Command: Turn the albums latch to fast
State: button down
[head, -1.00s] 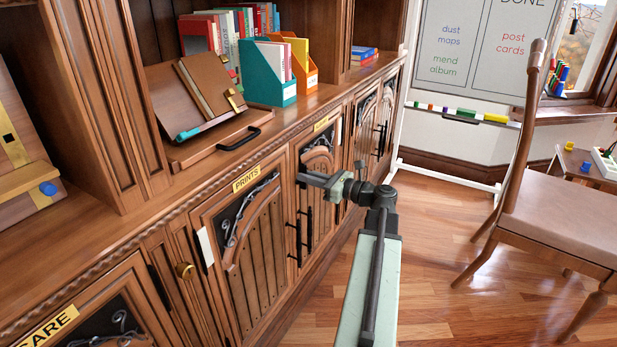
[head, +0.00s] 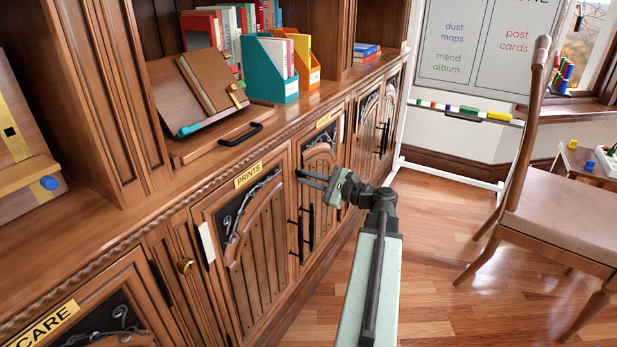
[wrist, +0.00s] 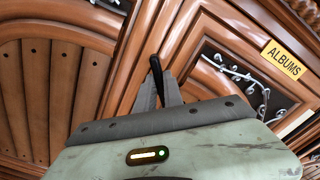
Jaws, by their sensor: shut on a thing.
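The albums door carries a yellow ALBUMS label (wrist: 281,58) in the wrist view; a yellow label (head: 322,120) also shows above that door in the head view. The albums latch is a slim black lever (wrist: 156,70) on the wooden frame, left of the label. My gripper (wrist: 160,88) is shut on the lever, with its grey fingers either side of it. In the head view my gripper (head: 312,180) reaches left to the cabinet front. The latch is too small there to make out, and its base is partly hidden by my fingers.
The PRINTS door (head: 255,250) is left of my gripper, with black upright handles (head: 302,230) below it. A worktop with a book stand (head: 205,95) runs above. A chair (head: 555,215) stands right; the wooden floor between is clear.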

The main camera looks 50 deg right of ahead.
jog(key=shift+s+a+f+n+b, duration=0.15)
jog(key=shift+f+n+b, duration=0.2)
jog(key=shift+n, duration=1.3)
jog(key=shift+w+a+f+n+b, duration=0.15)
jog(key=shift+f+n+b, duration=0.2)
jog(key=shift+n, duration=1.25)
jog(key=shift+s+a+f+n+b, duration=0.15)
jog(key=shift+f+n+b, duration=0.15)
jog(key=shift+n, duration=1.35)
jog(key=shift+f, duration=0.1)
jog(key=c, duration=1.5)
grip_release()
jog(key=shift+o, duration=0.2)
jog(key=v, duration=0.7)
jog(key=shift+s, duration=0.4)
jog(key=shift+d, duration=0.1)
